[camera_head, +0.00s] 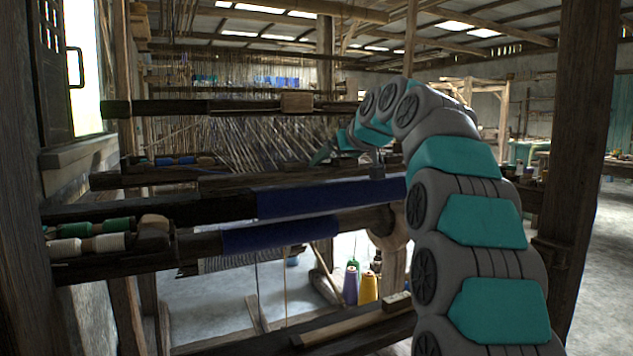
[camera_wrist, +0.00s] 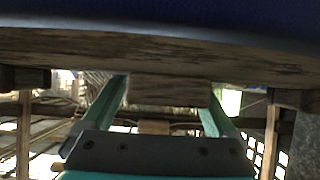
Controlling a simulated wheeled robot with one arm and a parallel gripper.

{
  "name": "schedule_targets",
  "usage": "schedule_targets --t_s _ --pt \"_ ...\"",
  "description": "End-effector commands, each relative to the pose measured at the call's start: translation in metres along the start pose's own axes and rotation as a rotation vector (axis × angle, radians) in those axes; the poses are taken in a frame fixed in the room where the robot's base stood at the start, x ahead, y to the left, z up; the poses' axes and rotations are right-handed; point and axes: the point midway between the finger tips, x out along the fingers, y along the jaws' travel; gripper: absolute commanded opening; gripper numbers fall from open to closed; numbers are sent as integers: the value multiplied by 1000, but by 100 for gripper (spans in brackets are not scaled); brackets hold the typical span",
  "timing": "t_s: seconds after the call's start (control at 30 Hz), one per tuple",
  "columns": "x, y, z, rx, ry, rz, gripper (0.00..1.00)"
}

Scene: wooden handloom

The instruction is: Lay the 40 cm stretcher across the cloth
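The cloth is dark blue and wraps the front beam of the loom (camera_head: 315,197); it fills the top edge of the wrist view (camera_wrist: 190,10). More blue cloth (camera_head: 280,234) is on the lower beam. My gripper (camera_head: 323,153) is behind the front beam, near the slanting warp threads. In the wrist view its teal fingers (camera_wrist: 165,92) are spread apart. A wooden block (camera_wrist: 172,91) shows between the fingers; I cannot tell its distance or whether they touch it. I cannot pick out the 40 cm stretcher for sure.
A dark upper beam (camera_head: 200,107) with a wooden block (camera_head: 297,102) crosses behind. Green and white spools (camera_head: 100,243) lie at the left. Purple and yellow cones (camera_head: 368,288) stand below. A thick post (camera_head: 587,130) stands at the right, beyond my arm.

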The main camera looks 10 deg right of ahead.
Motion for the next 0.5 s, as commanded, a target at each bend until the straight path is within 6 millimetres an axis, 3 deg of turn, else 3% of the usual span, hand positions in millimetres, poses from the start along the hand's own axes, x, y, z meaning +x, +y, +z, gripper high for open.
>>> schedule_targets --t_s 0.33,0.5 --pt "-1 0 0 0 0 0 100" --pt "-14 1 0 1 1 1 100"
